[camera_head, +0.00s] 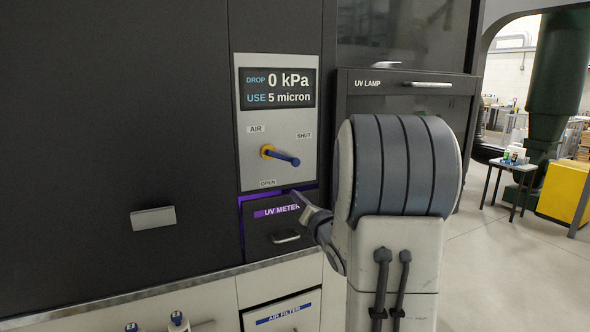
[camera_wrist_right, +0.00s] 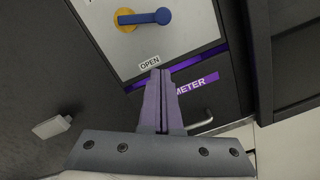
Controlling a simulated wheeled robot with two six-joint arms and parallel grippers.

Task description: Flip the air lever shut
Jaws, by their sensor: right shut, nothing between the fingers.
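The air lever (camera_head: 283,158) is a blue handle on a yellow hub, on a light grey panel (camera_head: 247,115). It points right and slightly down in the head view, below the SHUT label (camera_head: 304,136) and well above the OPEN label (camera_head: 267,183). The lever also shows at the top of the right wrist view (camera_wrist_right: 148,18), pointing right. My right gripper (camera_head: 293,194) is shut and empty, below the lever and apart from it. Its closed fingers (camera_wrist_right: 158,75) show in the wrist view, tips just below the OPEN label. My left gripper is out of view.
A display (camera_head: 276,88) above the lever reads DROP 0 kPa, USE 5 micron. The UV METER drawer (camera_head: 265,228) lies below the panel, its top edge lit purple. The UV LAMP drawer (camera_head: 388,85) is at upper right. Open floor lies further right.

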